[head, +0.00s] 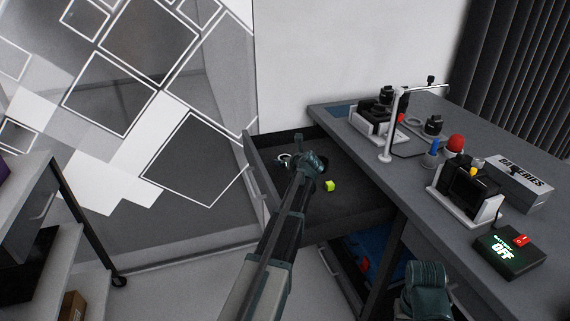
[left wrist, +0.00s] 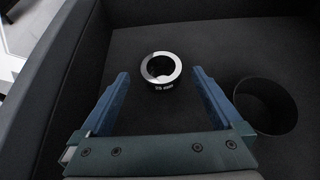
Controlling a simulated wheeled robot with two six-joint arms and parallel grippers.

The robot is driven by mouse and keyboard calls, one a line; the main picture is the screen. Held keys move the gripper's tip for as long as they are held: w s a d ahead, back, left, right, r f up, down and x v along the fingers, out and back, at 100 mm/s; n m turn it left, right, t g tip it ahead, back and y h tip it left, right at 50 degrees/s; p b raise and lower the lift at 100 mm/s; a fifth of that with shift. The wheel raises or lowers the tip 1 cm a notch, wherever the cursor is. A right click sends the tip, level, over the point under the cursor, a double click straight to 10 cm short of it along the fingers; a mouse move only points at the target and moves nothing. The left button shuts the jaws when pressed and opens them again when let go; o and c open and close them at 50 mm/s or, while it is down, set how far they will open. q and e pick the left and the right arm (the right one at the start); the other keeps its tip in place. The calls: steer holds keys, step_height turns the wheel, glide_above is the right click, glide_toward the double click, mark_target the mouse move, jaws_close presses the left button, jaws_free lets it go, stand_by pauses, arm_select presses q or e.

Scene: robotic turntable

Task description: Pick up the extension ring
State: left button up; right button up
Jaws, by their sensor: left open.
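The extension ring (left wrist: 162,85) is a short silver and black ring marked "25 mm". It lies on the floor of a dark open drawer (head: 352,198). In the head view, a pale ring (head: 282,159) shows at the drawer's left, partly hidden by my left gripper. My left gripper (head: 297,150) is over the drawer. In the left wrist view its two blue fingers (left wrist: 159,75) are open and empty, with the ring ahead between them, apart from both. My right gripper is out of view; only part of my right arm shows.
A dark round cup (left wrist: 266,105) stands in the drawer right of the fingers. Drawer walls bound the space. The desk (head: 410,185) at right holds several devices, a batteries box (head: 518,184) and a lamp-like stand (head: 391,125).

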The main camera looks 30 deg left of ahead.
arm_select(q)
steer(key=b+x, duration=0.1)
steer(key=x, duration=0.3)
steer(key=shift+w+a+f+b, duration=0.15)
steer(key=shift+w+b, duration=0.15)
steer(key=shift+b, duration=0.1)
steer(key=c, duration=1.3)
